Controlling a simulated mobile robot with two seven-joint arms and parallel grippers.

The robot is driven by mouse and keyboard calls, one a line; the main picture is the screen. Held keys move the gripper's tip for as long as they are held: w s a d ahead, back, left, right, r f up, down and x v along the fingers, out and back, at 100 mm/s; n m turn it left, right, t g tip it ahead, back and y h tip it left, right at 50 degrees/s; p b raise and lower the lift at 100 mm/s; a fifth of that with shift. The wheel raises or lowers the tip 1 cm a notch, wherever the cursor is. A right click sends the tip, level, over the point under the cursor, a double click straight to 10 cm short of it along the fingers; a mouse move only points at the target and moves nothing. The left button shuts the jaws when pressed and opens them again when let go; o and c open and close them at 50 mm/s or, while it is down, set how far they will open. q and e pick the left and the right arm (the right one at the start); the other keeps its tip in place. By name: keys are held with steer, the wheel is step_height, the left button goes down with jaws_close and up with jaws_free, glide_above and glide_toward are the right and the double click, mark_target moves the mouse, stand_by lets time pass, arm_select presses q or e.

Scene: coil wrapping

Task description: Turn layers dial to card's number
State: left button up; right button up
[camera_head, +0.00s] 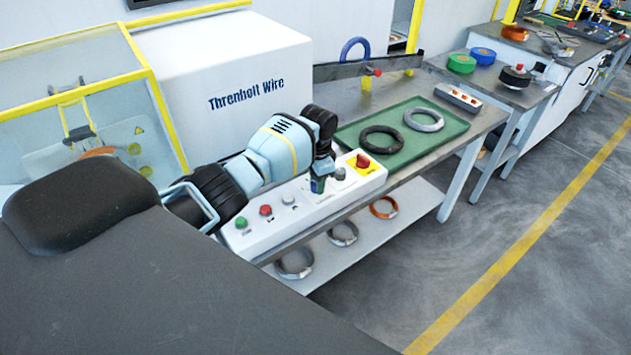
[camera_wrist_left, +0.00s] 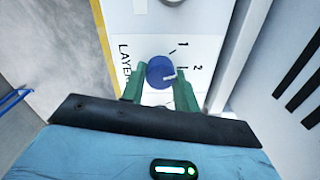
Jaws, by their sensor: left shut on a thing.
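The layers dial (camera_wrist_left: 159,71) is a round blue knob with a white pointer mark, on a white control panel (camera_wrist_left: 145,25). In the left wrist view its pointer faces right, roughly toward the tick beside the printed 2; a 1 is printed above that. The word LAYERS is partly hidden at left. My left gripper (camera_wrist_left: 159,82) has its green fingers on either side of the dial and is shut on it. In the head view the left gripper (camera_head: 318,184) reaches down to the panel (camera_head: 262,238) and hides most of the dial. I cannot make out the card. My right gripper is not in view.
The panel also carries a green button (camera_head: 241,222), a red button (camera_head: 265,210), a grey knob (camera_head: 340,173) and a red emergency stop (camera_head: 363,161). A green tray (camera_head: 455,132) with wire coils lies behind. A white Threnholt Wire machine (camera_head: 235,55) stands behind my arm.

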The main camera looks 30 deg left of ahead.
arm_select(q)
steer(key=n, duration=0.4)
steer(key=shift+n, duration=2.5)
steer(key=o, duration=1)
steer(key=shift+c, duration=0.2)
steer(key=shift+r, duration=3.9)
steer(key=shift+f, duration=0.1)
